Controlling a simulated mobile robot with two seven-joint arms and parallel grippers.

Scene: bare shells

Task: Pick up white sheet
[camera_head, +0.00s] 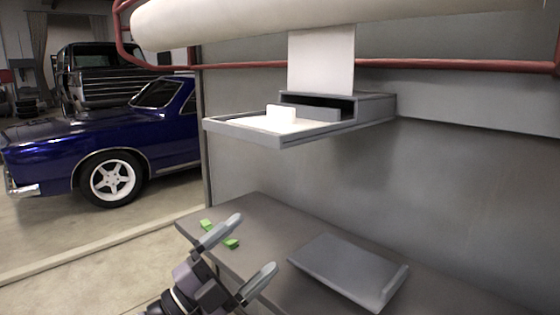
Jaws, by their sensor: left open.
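A white sheet (321,60) stands upright at the back of a grey printer-like unit (375,106) on the wall. More white material, flat like paper, lies in the unit's front tray (240,133), with a small white block (281,114) on it. I cannot tell whether it is a separate sheet. My left gripper (252,246) is open over the front left of the grey table, well below and in front of the unit. My right gripper is not in view.
The grey table (262,212) carries a grey tilted tray (347,270) at the right and green pieces (206,225) near its left edge. A large pale roll (300,20) and a red rail (450,65) cross above the unit. A blue car (95,150) stands at left.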

